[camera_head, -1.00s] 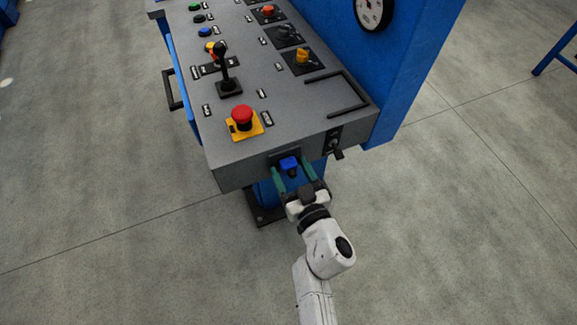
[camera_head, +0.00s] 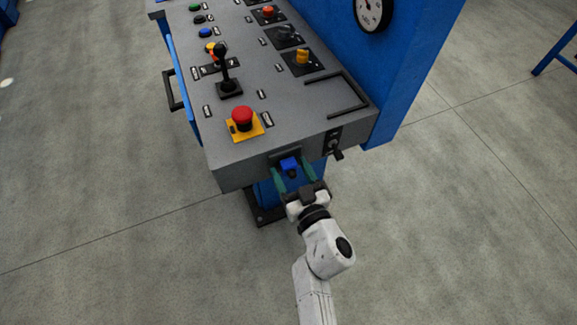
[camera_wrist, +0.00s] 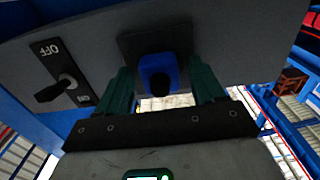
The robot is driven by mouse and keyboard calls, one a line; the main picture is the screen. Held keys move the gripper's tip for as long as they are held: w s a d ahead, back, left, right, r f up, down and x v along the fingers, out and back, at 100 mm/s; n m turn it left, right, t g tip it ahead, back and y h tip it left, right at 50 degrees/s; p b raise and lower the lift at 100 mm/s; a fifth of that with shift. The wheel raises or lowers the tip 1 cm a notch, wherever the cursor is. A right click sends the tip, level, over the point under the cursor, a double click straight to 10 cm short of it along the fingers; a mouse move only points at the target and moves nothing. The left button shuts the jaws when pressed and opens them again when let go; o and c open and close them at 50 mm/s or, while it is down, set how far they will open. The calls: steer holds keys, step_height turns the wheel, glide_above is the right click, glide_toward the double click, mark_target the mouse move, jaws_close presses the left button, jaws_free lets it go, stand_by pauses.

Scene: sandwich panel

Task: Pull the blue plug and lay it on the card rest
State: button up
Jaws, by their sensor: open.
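The blue plug (camera_head: 289,165) sits in a dark socket plate on the front face of the grey panel. In the wrist view the plug (camera_wrist: 159,74) shows blue with a dark round end, in front of its black plate (camera_wrist: 128,46). My gripper (camera_head: 294,174) is open, with one green finger on each side of the plug. In the wrist view the open gripper (camera_wrist: 163,82) shows a gap between each finger and the plug. The card rest appears to be the black-railed area (camera_head: 364,97) on the panel top, at its right corner; it is empty.
A red mushroom button (camera_head: 242,117) on a yellow base and a black joystick (camera_head: 226,75) stand on the panel top. A lever switch (camera_head: 335,148) is close right of the plug on the front face; the wrist view shows this switch (camera_wrist: 57,90) marked OFF.

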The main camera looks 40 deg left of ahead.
mark_target(294, 177)
stand_by(0.4)
jaws_close()
stand_by(0.5)
steer(key=shift+d+p, duration=0.1)
steer(key=shift+p, duration=0.25)
steer(key=shift+p+v, duration=2.55)
steer(key=shift+v, duration=0.4)
steer(key=w+d+m+t+h, duration=0.3)
steer(key=w+d+t, duration=0.1)
steer(key=d, duration=0.5)
steer(key=w+d+m+t+h, duration=0.2)
steer(key=w+d+m+t, duration=0.15)
steer(key=d, duration=0.55)
steer(key=s+d+m+t+h+p, duration=0.1)
steer(key=d+m+h, duration=0.6)
steer(key=d, duration=1.4)
steer(key=s+t+h, duration=0.1)
steer(key=t+h, duration=0.1)
steer(key=h, duration=0.2)
steer(key=shift+r+t+h+p, duration=0.2)
steer(key=shift+t+h+p, duration=0.1)
steer(key=shift+t+p, duration=0.1)
